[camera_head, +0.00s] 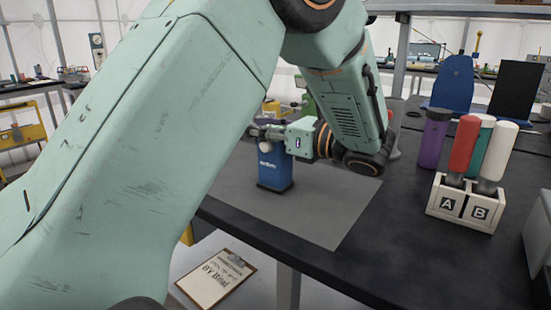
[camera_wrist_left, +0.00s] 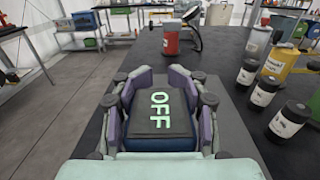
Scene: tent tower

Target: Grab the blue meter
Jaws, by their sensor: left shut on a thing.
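The blue meter (camera_head: 275,170) stands upright on a grey mat (camera_head: 318,212) near the table's edge. My left gripper (camera_head: 268,136) reaches it from the right at its upper part, and the arm crosses the left and middle of the head view. In the left wrist view, the meter's dark face (camera_wrist_left: 160,112) reads OFF in pale green. The fingers of my left gripper (camera_wrist_left: 160,100) are closed against both sides of it. The meter's base appears to rest on the mat. My right gripper is not in view.
A white block marked A and B (camera_head: 465,205) holds red, teal and white-topped handles at the right. A purple bottle (camera_head: 433,138) stands behind it. A clipboard (camera_head: 216,278) lies below the table edge. Several canisters (camera_wrist_left: 288,120) stand right in the wrist view. The dark tabletop is clear in front.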

